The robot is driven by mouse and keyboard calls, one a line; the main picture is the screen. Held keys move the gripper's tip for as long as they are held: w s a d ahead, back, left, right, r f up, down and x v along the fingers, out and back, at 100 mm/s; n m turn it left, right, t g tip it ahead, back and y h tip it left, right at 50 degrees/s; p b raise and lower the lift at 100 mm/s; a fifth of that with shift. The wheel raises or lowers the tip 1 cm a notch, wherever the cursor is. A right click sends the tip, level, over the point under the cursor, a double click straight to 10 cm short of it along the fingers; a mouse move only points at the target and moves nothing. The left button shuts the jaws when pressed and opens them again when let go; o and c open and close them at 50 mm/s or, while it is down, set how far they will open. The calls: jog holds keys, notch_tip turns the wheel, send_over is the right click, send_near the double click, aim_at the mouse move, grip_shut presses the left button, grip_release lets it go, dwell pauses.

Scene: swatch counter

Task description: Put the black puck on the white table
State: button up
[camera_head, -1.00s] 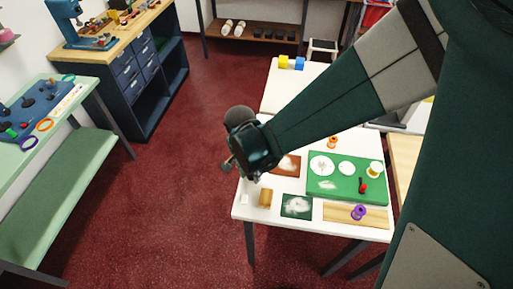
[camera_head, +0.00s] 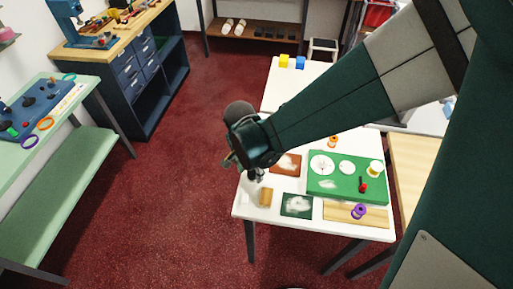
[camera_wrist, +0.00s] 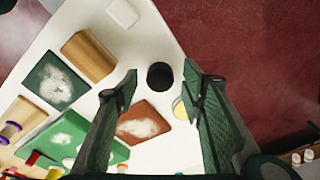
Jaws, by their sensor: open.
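The black puck (camera_wrist: 160,75) shows in the wrist view on the white table (camera_wrist: 165,42), close to the table's edge. It appears between the tips of my gripper (camera_wrist: 160,84), with a visible gap on both sides. My gripper is open, and its fingers do not touch the puck. In the head view my gripper (camera_head: 247,174) is over the left edge of the white table (camera_head: 240,209). I cannot make out the puck in the head view; the gripper seems to hide it.
A brown swatch (camera_wrist: 145,122) lies close to the puck, and a yellow round thing (camera_wrist: 180,109) is partly behind one finger. A wooden block (camera_wrist: 88,56), a white block (camera_wrist: 123,13) and a dark green swatch (camera_wrist: 56,85) are nearby. A green board (camera_head: 345,190) holds several items.

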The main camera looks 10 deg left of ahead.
aim_at(252, 174)
notch_tip(252, 174, up, 11)
jog(key=s+p, duration=0.1)
jog(key=shift+a+f+p, duration=0.2)
jog(key=shift+a+p, duration=0.1)
jog(key=shift+a, duration=0.1)
dwell(0.8)
jog(key=w+d+r+n+t+y, duration=0.1)
jog(key=d+r+n, duration=0.1)
jog(key=d+r, duration=0.5)
jog(key=d+r+n+t, duration=0.1)
jog(key=d+r, duration=0.2)
jog(key=d, duration=0.8)
jog(key=s+d+r+n+t, duration=0.2)
jog(key=s+d, duration=0.1)
jog(key=d, duration=0.5)
jog(key=s+d+r+n+t, duration=0.2)
jog(key=s+d+r, duration=0.1)
jog(key=d, duration=0.5)
jog(key=shift+s+d, duration=0.2)
jog(key=shift+s, duration=0.05)
